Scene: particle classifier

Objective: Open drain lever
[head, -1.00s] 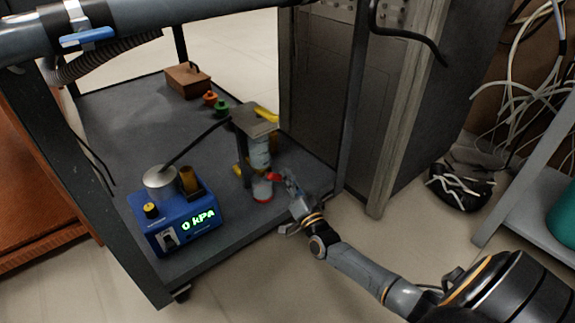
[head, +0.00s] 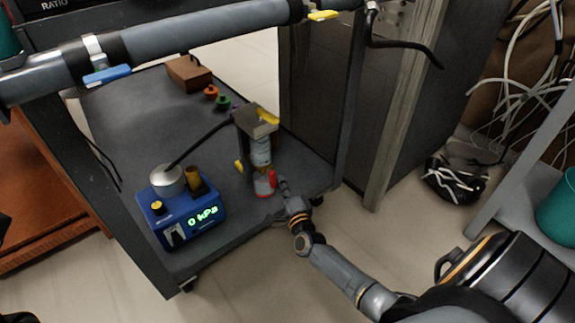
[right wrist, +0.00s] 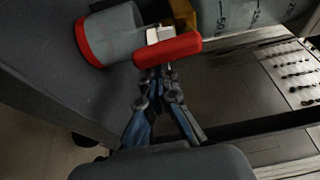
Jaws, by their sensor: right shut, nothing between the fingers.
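The red drain lever (head: 272,179) sits low on the clear cylinder assembly (head: 260,150), near the front edge of the cart's lower shelf. In the right wrist view the lever (right wrist: 167,51) is a rounded red bar with a pale mount behind it. My right gripper (head: 284,190) is just to the right of the lever. In the wrist view its fingertips (right wrist: 158,76) are together, empty, right at the lever's lower edge; whether they touch it I cannot tell. A grey cup with a red rim (right wrist: 105,38) is left of the lever. My left gripper is not in view.
A blue pump (head: 182,212) reading 0 kPa stands left of the cylinder, joined by a black hose. A brown box (head: 188,75) and small orange and green pieces lie further back. A cart post (head: 349,110) and grey cabinet (head: 400,100) stand to the right.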

